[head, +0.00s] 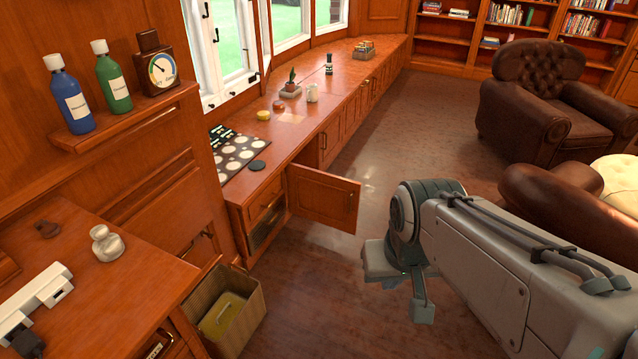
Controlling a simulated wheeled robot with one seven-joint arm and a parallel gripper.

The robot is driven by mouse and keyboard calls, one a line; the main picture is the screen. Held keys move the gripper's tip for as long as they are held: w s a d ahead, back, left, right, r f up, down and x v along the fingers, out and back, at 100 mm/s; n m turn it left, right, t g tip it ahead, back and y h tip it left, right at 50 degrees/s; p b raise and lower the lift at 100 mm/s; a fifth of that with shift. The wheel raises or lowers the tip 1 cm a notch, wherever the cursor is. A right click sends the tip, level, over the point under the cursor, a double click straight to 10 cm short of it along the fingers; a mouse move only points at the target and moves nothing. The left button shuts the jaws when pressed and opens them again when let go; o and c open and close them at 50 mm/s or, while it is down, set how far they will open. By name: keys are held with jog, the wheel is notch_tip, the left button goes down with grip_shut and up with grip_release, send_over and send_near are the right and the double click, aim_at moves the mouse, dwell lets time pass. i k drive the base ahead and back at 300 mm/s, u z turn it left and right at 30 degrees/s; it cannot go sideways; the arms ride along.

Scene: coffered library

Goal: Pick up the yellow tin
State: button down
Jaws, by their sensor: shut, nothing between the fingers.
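A small round yellow tin (263,115) sits on the long wooden window counter, near its inner edge below the windows. A larger flat yellow-olive object with a handle-like detail (222,314) lies inside an open box on the floor at the lower left; I cannot tell if it is a tin. My gripper (422,311) hangs below my arm over the open floor, right of the counter and apart from both. It is shut and empty, and partly hidden by the arm.
A cabinet door (325,198) stands open into the floor space. The counter (330,107) also holds a hob (238,152), a dark disc (257,166), a white jar (312,93), a plant (291,87) and a bottle (329,64). Armchairs (545,105) stand right. Mid-floor is clear.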

aim_at(262, 116)
jog(key=z, duration=0.5)
jog(key=i, duration=1.85)
jog(key=z, duration=0.4)
jog(key=i, duration=1.55)
jog(key=u, duration=0.3)
jog(key=i, duration=1.5)
jog(key=u, duration=1.75)
jog(key=i, duration=1.2)
jog(key=u, duration=0.85)
